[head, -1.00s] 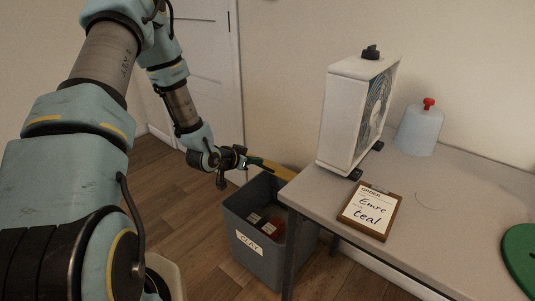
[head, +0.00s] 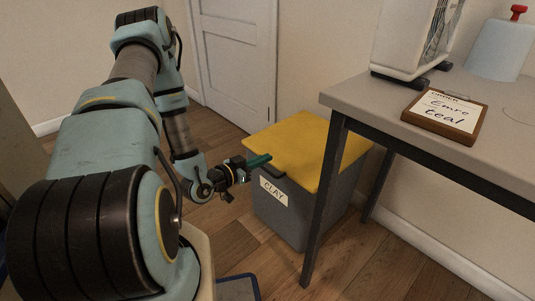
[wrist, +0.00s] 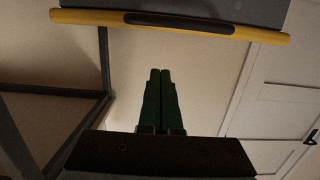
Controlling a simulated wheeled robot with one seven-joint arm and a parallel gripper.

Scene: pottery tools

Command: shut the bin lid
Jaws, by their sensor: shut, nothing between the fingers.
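The grey bin (head: 292,222), labelled CLAY, stands on the floor beside the table. Its yellow lid (head: 305,140) lies over the top and looks flat on the rim, hiding the inside. A dark handle (head: 271,172) is on the lid's front edge. My gripper (head: 268,158) has green fingers, shut and empty, at the front left edge of the lid, close to the handle; I cannot tell whether they touch. In the wrist view, the shut fingertips (wrist: 160,72) point toward the lid's yellow edge (wrist: 90,18) and dark handle (wrist: 180,22), with a gap in the picture.
The table (head: 360,95) stands right of the bin, its dark leg (head: 323,200) close to the bin's side. A clipboard (head: 445,113) and a white fan-like box (head: 415,40) are on it. A white door (head: 238,60) is behind. Wooden floor (head: 240,235) is free in front.

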